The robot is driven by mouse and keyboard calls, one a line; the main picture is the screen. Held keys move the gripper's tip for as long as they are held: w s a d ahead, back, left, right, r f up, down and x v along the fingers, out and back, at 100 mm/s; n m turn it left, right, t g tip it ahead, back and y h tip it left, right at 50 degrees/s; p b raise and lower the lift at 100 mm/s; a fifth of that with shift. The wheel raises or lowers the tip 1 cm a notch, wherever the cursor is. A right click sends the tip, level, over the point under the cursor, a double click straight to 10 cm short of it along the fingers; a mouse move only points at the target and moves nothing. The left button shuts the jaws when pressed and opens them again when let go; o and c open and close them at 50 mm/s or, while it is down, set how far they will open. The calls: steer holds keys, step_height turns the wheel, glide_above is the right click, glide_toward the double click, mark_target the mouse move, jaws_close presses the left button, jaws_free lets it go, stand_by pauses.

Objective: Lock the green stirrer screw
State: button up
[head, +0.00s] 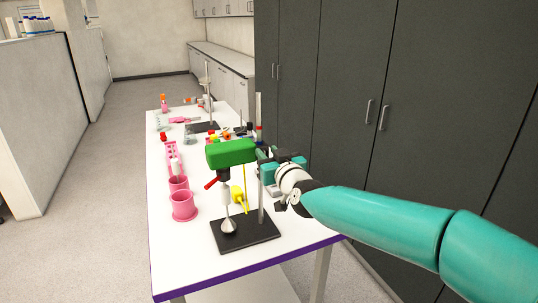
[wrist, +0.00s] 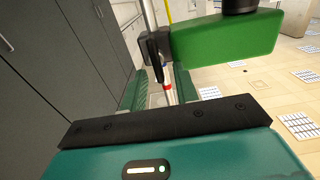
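The green stirrer (head: 232,152) is clamped to an upright metal rod on a black stand base (head: 246,233), with a shaft and paddle hanging below. In the wrist view the stirrer's green body (wrist: 228,42) fills the upper right. In the head view my gripper (head: 270,164) is at the stirrer's right end, partly hiding the clamp.
Pink cups (head: 184,206) and a pink rack (head: 171,157) stand on the table left of the stirrer. A yellow item (head: 238,195) is behind the shaft. Other lab items and a second stand (head: 207,127) are farther back. Dark cabinets (head: 345,80) rise at the right.

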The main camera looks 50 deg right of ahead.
jaws_close()
steer(key=shift+m, duration=0.3)
steer(key=m, duration=0.3)
steer(key=shift+s+d+f, duration=0.1)
steer(key=shift+s+d, duration=0.05)
steer(key=shift+d, duration=0.1)
steer(key=m, duration=0.4)
steer(key=shift+s+d+f, duration=0.15)
steer(key=shift+d, duration=0.1)
steer(key=m, duration=0.3)
steer(key=f+m, duration=0.1)
steer(key=m, duration=0.6)
steer(key=shift+s+d+f, duration=0.2)
steer(key=shift+d, duration=0.15)
steer(key=shift+m, duration=0.3)
